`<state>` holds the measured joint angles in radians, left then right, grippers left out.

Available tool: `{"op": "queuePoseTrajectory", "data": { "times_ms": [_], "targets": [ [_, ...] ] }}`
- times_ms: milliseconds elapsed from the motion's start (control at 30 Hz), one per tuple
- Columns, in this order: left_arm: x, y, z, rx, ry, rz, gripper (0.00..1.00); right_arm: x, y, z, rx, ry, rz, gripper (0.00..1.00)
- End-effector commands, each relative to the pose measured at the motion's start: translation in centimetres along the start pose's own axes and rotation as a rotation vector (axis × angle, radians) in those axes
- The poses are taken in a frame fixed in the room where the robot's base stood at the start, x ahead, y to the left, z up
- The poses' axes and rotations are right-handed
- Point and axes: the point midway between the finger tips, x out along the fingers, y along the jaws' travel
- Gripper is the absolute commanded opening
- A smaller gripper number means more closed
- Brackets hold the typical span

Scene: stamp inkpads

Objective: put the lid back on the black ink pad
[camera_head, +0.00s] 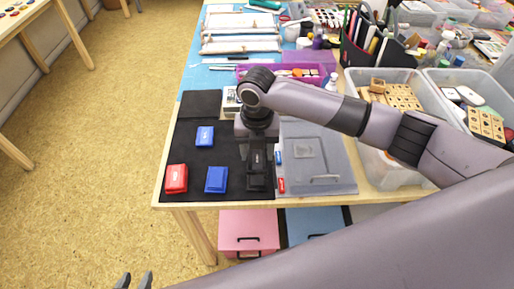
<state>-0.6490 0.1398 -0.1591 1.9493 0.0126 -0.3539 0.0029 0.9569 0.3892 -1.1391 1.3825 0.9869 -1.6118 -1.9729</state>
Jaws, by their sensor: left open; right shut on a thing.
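My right gripper (257,168) points down over the right part of the black mat and is shut on a small dark thing, which looks like the black ink pad's lid. A black block (257,184), which looks like the black ink pad, shows just below the fingers. Dark on dark, I cannot tell pad from lid, or whether they touch. My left gripper (135,281) is open and empty at the bottom edge, off the table over the floor.
A red pad (176,178) and two blue pieces, one lower (216,180) and one higher (205,136), lie on the black mat (190,152). A grey plastic lid (318,162) lies to the right. A purple tray (325,72) and crates stand behind. The mat's middle is clear.

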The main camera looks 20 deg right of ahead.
Motion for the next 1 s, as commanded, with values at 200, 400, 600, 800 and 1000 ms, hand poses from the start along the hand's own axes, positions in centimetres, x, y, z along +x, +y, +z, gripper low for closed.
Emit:
{"op": "queuePoseTrajectory", "data": {
  "times_ms": [200, 400, 600, 800, 1000],
  "targets": [
    [0.3, 0.0, 0.3, 0.000, 0.002, 0.000, 0.43, 1.5, 0.0, 0.0, 0.000, 0.000, -0.001, 0.26],
    [0.7, 0.0, 1.0, 0.000, 0.001, 0.000, 0.43, 3.6, 0.0, -0.1, 0.000, 0.002, -0.001, 0.26],
    [1.2, 0.0, 1.6, 0.000, 0.000, 0.000, 0.43, 5.2, 0.0, 0.0, 0.000, 0.000, -0.001, 0.26],
    [1.3, 0.0, 1.8, 0.000, -0.001, 0.000, 0.43, 5.6, 0.0, 0.0, 0.000, 0.000, 0.000, 0.26],
    [1.3, 0.0, 1.8, 0.000, -0.001, 0.000, 0.43, 5.6, 0.0, 0.0, 0.000, 0.000, 0.000, 0.26]
  ]
}}
